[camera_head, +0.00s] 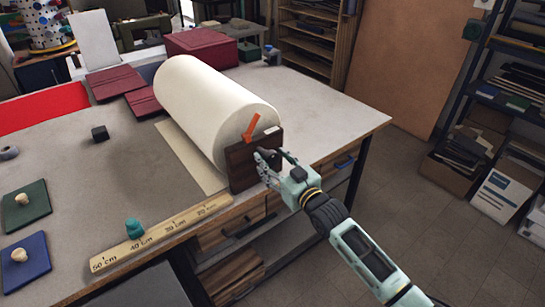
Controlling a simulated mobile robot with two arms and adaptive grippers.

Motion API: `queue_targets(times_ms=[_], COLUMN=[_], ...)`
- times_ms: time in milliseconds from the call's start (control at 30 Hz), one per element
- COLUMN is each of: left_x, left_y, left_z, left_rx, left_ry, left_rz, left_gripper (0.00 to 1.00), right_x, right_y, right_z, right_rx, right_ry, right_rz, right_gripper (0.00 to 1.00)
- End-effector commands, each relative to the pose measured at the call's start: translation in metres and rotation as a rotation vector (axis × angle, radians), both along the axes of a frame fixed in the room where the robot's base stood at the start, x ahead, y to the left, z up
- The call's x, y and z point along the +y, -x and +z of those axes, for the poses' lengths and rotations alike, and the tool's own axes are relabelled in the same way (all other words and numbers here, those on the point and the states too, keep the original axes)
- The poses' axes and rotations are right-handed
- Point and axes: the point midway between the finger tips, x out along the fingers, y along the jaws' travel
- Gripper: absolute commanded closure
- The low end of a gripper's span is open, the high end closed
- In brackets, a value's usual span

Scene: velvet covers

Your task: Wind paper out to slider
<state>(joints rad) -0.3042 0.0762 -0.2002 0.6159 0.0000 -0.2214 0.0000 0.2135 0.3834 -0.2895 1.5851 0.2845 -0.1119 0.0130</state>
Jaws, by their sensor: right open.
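A thick white paper roll (210,100) lies across the table. Its near end meets a dark brown end plate (243,167) with an orange arrow (251,128) at the top. A cream sheet (188,152) lies flat along the roll's left side. A wooden ruler (170,228) with centimetre marks runs along the front edge, and a teal slider (134,228) sits on it near the 40 mark. My right gripper (270,160) is open at the plate's outer face, around or beside a small dark knob; contact is unclear. My left gripper is out of view.
The grey tabletop (110,185) left of the sheet is mostly clear.

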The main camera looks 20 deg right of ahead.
Motion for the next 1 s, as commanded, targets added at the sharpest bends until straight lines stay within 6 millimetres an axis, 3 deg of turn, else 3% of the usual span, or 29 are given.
queue_targets(times_ms=[433,1000], left_x=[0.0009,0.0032], left_y=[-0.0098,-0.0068], left_z=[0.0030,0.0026], left_rx=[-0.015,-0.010], left_ry=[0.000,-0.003], left_rz=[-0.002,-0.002], left_gripper=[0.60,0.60], right_x=[0.0031,0.0017], right_y=[-0.0105,-0.0107], right_z=[-0.0005,-0.0001], right_rx=[0.001,0.000], right_ry=[0.000,0.001], right_rz=[0.000,-0.002], right_gripper=[0.47,0.97])
